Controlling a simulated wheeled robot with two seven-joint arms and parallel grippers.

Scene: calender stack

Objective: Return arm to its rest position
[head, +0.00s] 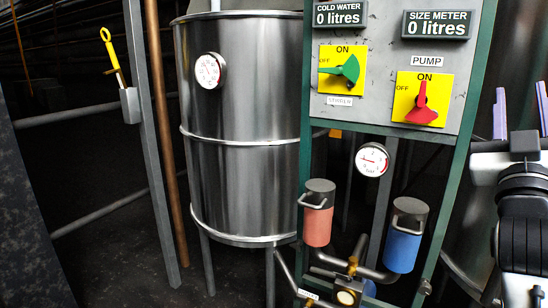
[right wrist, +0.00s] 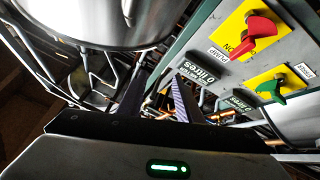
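My right arm comes in at the right edge of the head view. Its gripper (head: 520,112) points upward there, beside the green-framed control panel (head: 385,110). Its two purple-grey fingers stand apart with nothing between them. In the right wrist view the gripper (right wrist: 160,92) also shows two separated fingers, with no object held. The panel's red pump knob (head: 421,104) has its narrow end toward ON. The green steam knob (head: 342,70) has its narrow end toward OFF. My left gripper is in neither view.
A steel tank (head: 240,120) with a dial (head: 209,70) stands left of the panel. A red cylinder (head: 318,222) and a blue cylinder (head: 403,245) sit on pipes below it. A yellow-handled tool (head: 111,55) hangs in a holder on a post at left.

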